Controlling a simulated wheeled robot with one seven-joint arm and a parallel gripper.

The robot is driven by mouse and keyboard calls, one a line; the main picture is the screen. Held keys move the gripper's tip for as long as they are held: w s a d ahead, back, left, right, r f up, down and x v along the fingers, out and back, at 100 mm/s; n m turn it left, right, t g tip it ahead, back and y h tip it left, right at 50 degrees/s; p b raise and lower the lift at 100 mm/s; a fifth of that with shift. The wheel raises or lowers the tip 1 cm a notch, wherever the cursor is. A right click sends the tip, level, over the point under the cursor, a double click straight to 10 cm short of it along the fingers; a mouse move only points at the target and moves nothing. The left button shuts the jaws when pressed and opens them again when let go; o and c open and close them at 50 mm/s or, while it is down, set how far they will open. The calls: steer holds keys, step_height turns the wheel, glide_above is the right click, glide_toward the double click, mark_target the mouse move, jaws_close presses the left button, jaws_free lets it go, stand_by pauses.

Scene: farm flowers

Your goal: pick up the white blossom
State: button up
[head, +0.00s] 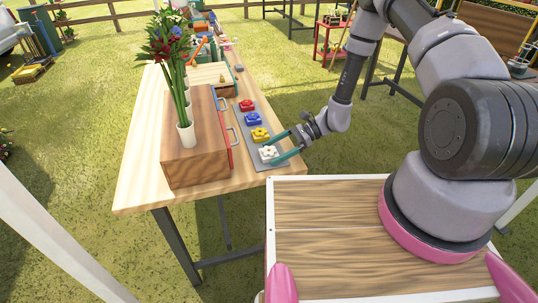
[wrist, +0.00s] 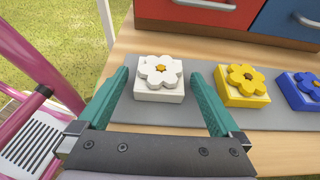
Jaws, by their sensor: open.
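The white blossom (head: 268,153) sits at the near end of a grey strip on the wooden table. In the wrist view the white blossom (wrist: 160,71) has an orange centre and rests on a square white base. My gripper (head: 282,147) is open, with its teal fingers low over the strip. In the wrist view my gripper (wrist: 165,85) has one finger on each side of the white blossom's base, with visible gaps. Nothing is held between the fingers. The yellow blossom (wrist: 243,80) stands just right of the right finger.
The grey strip (wrist: 195,113) also carries blue (head: 255,118) and red (head: 247,105) blossoms. A wooden drawer cabinet (head: 195,155) with vases of flowers stands close beside the strip. The wooden table (head: 145,185) is clear at its front left corner.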

steer(key=c, duration=1.3)
